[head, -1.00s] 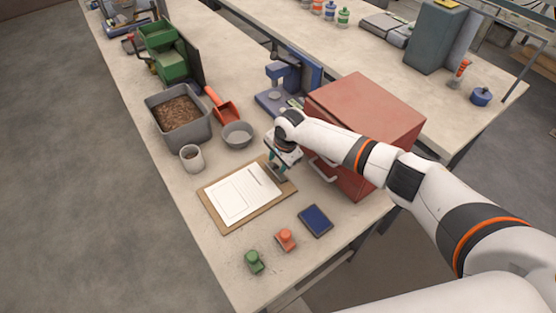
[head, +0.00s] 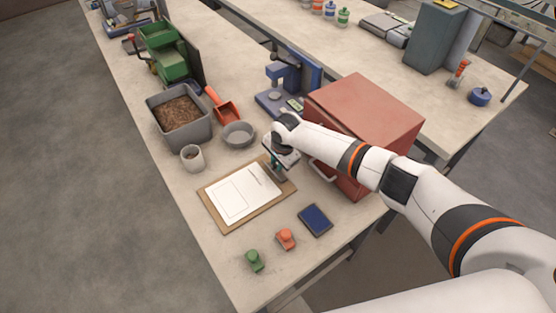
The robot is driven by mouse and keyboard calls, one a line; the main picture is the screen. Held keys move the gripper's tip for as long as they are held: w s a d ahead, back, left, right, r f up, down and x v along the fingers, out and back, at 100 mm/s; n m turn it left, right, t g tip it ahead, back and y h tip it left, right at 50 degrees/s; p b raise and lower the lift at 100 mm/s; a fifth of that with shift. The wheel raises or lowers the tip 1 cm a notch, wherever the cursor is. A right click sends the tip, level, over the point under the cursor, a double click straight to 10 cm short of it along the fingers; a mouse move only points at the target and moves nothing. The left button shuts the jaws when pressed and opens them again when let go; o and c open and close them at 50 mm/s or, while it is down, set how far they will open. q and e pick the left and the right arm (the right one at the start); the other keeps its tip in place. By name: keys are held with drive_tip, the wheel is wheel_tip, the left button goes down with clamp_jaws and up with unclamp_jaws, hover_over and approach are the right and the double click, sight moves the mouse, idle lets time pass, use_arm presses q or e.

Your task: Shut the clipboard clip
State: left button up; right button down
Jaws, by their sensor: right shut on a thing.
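The clipboard (head: 210,213) is a brown board lying flat on the bench with white paper (head: 240,196) on it. A thin pen-like line lies on the paper near its right side. My right gripper (head: 279,178) points down at the clipboard's right end, where the clip is. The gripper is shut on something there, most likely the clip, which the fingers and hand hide. I cannot tell the clip's angle. My left gripper is not in view.
A red cabinet (head: 365,115) with a handle stands close to the right of my gripper. A grey bowl (head: 238,134), a cup (head: 192,158) and a pellet bin (head: 183,112) stand behind. A blue tablet (head: 315,220), an orange stamp (head: 286,238) and a green stamp (head: 254,260) lie in front.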

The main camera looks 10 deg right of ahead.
sight(264, 181)
drive_tip(key=shift+s+a+r+t+h+p, duration=0.2)
drive_tip(key=shift+a+h+p, duration=0.15)
drive_tip(key=shift+p, duration=0.3)
drive_tip(key=shift+s+a+r+t+h+p, duration=0.1)
drive_tip(key=shift+a+t+h+p, duration=0.15)
drive_tip(key=shift+h+p, duration=0.3)
drive_tip(key=shift+a+f+p, duration=0.15)
drive_tip(key=shift+p, duration=0.15)
drive_tip(key=shift+s+a+f+t+h, duration=0.15)
drive_tip(key=shift+a+t+h, duration=0.1)
drive_tip(key=shift+h, duration=0.35)
drive_tip(key=shift+s+a+f+n+t+h+b, duration=0.1)
drive_tip(key=shift+a+f+n+t+h+b, duration=0.25)
drive_tip(key=shift+h, duration=0.55)
drive_tip(key=t+h+b, duration=0.1)
drive_tip(key=b, duration=0.2)
drive_tip(key=a+f+h+b, duration=0.1)
drive_tip(key=h+b, duration=0.1)
drive_tip(key=b, duration=0.1)
drive_tip(key=t+h+b, duration=0.1)
drive_tip(key=h+b, duration=0.1)
drive_tip(key=b, duration=0.1)
drive_tip(key=shift+s+a+f+n+t, duration=0.3)
drive_tip(key=shift+s+a+n+t, duration=0.05)
drive_tip(key=shift+s+a, duration=0.05)
drive_tip(key=shift+s+a+r+t+h+b, duration=0.1)
drive_tip(key=shift+t+h+b, duration=0.2)
drive_tip(key=shift+h+b, duration=0.55)
drive_tip(key=c, duration=1.3)
unclamp_jaws()
